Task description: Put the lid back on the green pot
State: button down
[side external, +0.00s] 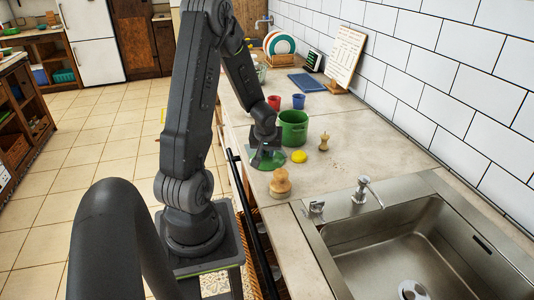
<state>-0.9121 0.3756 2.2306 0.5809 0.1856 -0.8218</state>
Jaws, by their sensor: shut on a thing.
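The green pot (293,129) stands upright on the counter with its open top showing. The green lid (270,163) is in front of the pot, a little to its left, apart from the pot's rim. My gripper (266,151) points down over the lid and is shut on it at its upper middle. The fingertips are small and partly hidden by the wrist. I cannot tell whether the lid touches the counter or hangs just above it.
A yellow object (299,156) lies right of the lid. A wooden item (280,183) stands nearer the camera, another (324,142) right of the pot. Red (274,102) and blue (299,101) cups stand behind the pot. The sink (410,245) is at front right.

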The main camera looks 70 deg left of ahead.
notch_tip(320, 180, up, 9)
jog(key=shift+w+a+f, duration=0.1)
jog(key=shift+f, duration=0.1)
jog(key=w+a+r, duration=0.8)
jog(key=w+a, duration=0.1)
jog(key=w, duration=0.3)
notch_tip(320, 180, down, 6)
jog(key=shift+a+f, duration=0.2)
jog(key=shift+f, duration=0.05)
jog(key=shift+f, duration=0.2)
dwell(1.8)
jog(key=shift+c, duration=2.1)
grip_release()
notch_tip(320, 180, up, 7)
